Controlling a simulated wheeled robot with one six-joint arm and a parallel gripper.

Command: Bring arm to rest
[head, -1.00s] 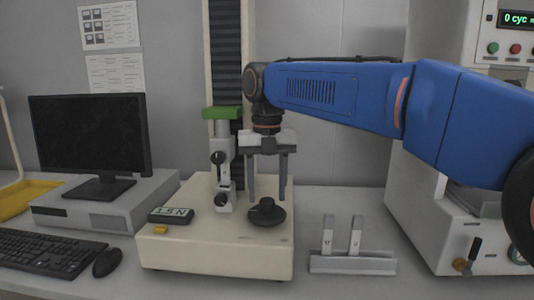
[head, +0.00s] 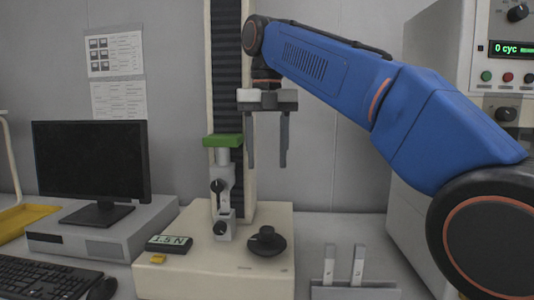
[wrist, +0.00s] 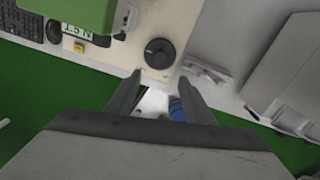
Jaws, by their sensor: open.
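My gripper (head: 267,160) points straight down in the head view, with its two fingers apart and nothing between them. It hangs in the air above the black round knob (head: 266,243) on the cream tester base (head: 215,275), clear of it. My blue arm reaches in from the right. In the wrist view, the fingers of my gripper (wrist: 160,82) are spread, and the black knob (wrist: 160,53) lies beyond the tips.
The tester column (head: 232,60) with its green block (head: 223,141) stands just left of my gripper. A 1.5 N display (head: 169,244), a monitor (head: 91,160) and a metal rack (head: 345,292) are nearby. A white cabinet with a "0 cyc" display (head: 511,48) stands at right.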

